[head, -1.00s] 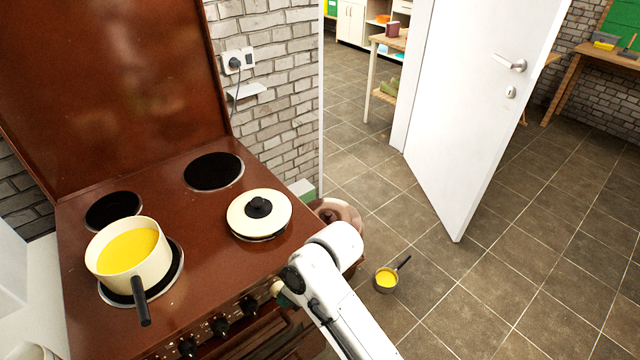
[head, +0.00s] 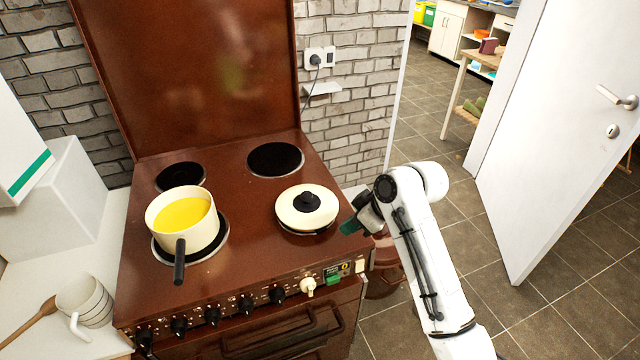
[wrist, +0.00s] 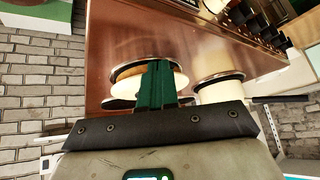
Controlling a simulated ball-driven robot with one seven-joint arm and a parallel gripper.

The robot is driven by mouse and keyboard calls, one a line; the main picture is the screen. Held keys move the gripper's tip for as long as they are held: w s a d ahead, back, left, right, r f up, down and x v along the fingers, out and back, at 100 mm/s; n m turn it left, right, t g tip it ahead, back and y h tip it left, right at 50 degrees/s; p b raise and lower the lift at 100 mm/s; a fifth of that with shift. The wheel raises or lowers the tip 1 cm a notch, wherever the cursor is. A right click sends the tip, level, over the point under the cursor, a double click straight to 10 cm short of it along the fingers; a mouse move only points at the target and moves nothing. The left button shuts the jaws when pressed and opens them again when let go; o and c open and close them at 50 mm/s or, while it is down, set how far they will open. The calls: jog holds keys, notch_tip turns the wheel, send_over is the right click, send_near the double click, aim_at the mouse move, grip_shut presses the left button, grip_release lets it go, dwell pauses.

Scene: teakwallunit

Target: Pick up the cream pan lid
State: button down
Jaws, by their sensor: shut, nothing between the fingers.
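The cream pan lid (head: 306,207) with a black knob lies on the front right burner of the brown stove. In the wrist view the cream disc of the lid (wrist: 178,82) shows behind my fingers, partly hidden by them. My gripper (head: 349,226) is just right of the lid, near the stove's right edge, apart from it in the head view. In the wrist view its green fingers (wrist: 156,72) are together, with nothing between them.
A cream saucepan (head: 186,222) with yellow contents stands on the front left burner, its black handle toward the front. The rear burner (head: 275,160) is bare. A striped mug (head: 88,300) and wooden spoon (head: 32,322) lie on the left counter. A white door (head: 545,130) stands right.

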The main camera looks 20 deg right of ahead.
jog(key=w+d+r+n, duration=0.1)
jog(key=w+d+r, duration=0.3)
jog(key=d, duration=0.1)
jog(key=p, duration=0.2)
send_over(317, 201)
jog(key=shift+s+d+r+n, duration=0.1)
jog(key=shift+d+n, duration=0.05)
jog(key=shift+n, duration=0.15)
jog(key=shift+f, duration=0.95)
